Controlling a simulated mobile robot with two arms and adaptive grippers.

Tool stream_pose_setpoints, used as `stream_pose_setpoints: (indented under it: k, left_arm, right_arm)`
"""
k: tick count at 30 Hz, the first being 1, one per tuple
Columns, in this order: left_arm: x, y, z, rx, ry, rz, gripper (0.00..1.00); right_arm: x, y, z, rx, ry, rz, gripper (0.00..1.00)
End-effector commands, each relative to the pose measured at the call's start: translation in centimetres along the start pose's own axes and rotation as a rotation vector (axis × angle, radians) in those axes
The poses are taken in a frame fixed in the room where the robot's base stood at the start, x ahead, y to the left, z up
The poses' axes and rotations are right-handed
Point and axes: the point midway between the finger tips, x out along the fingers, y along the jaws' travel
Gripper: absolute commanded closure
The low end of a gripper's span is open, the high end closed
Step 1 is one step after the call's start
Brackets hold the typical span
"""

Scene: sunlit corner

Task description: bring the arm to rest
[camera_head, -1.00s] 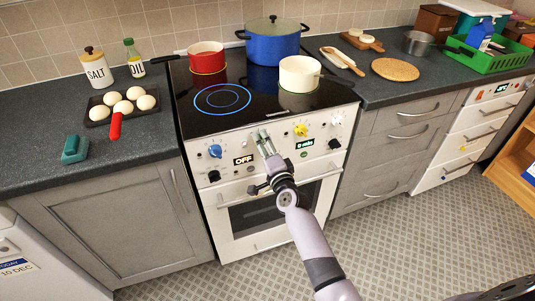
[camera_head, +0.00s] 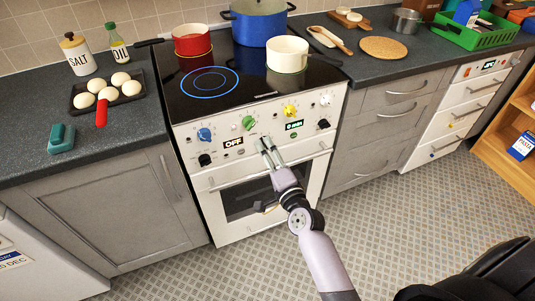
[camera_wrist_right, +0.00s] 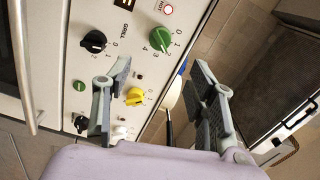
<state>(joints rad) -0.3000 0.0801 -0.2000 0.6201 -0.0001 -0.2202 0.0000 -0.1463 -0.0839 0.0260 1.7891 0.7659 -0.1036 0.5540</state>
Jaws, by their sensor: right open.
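My right gripper (camera_head: 264,146) is open and empty in front of the stove's (camera_head: 268,165) white control panel, just below the green knob (camera_head: 249,123). Its arm comes up from the bottom of the head view. In the right wrist view the two fingers (camera_wrist_right: 161,68) stand well apart. The green knob (camera_wrist_right: 160,40) lies beyond them, and the yellow knob (camera_wrist_right: 134,97) shows in the gap. Nothing is held, and I see no contact with the panel. My left gripper is not in view.
A red pot (camera_head: 192,40), a blue pot (camera_head: 258,22) and a cream pan (camera_head: 287,54) stand on the hob. A dark tray (camera_head: 78,103) of white round items is on the left counter. The oven handle (camera_head: 225,184) runs below the panel. The floor in front is clear.

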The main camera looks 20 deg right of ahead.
Motion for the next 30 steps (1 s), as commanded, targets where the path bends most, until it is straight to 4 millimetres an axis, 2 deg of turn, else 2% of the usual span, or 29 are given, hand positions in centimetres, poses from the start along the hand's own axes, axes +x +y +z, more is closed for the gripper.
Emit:
stream_pose_setpoints:
  k: [10,11,14,17,21,23,24,26,27,29,30]
  left_arm:
    - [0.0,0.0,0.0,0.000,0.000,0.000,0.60]
    - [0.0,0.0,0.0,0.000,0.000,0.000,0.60]
    - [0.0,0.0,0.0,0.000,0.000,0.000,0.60]
    - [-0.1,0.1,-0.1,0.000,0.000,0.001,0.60]
    - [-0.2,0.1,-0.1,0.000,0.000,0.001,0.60]
    - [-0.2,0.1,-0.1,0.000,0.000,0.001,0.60]
    - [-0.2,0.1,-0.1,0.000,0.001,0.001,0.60]
    - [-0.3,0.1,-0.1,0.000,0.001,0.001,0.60]
    - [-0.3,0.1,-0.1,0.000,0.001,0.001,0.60]
    - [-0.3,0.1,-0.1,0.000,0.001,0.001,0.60]
    - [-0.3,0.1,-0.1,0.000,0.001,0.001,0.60]
  right_arm:
    - [0.0,0.4,0.1,-0.006,-0.003,0.007,0.48]
    - [0.0,0.8,0.3,-0.014,-0.007,0.016,0.48]
    - [-0.4,3.9,1.5,-0.072,-0.038,0.077,0.48]
    - [-1.7,9.6,3.5,-0.183,-0.100,0.185,0.48]
    - [-5.5,19.2,6.5,-0.382,-0.234,0.361,0.48]
    - [-7.8,23.1,7.6,-0.467,-0.300,0.430,0.48]
    - [-9.5,25.6,8.3,-0.522,-0.347,0.474,0.48]
    - [-12.3,29.2,9.1,-0.605,-0.420,0.537,0.48]
    - [-14.3,31.5,9.5,-0.659,-0.473,0.576,0.48]
    - [-17.6,34.8,10.0,-0.738,-0.554,0.634,0.48]
    - [-20.0,36.8,10.2,-0.790,-0.611,0.669,0.48]
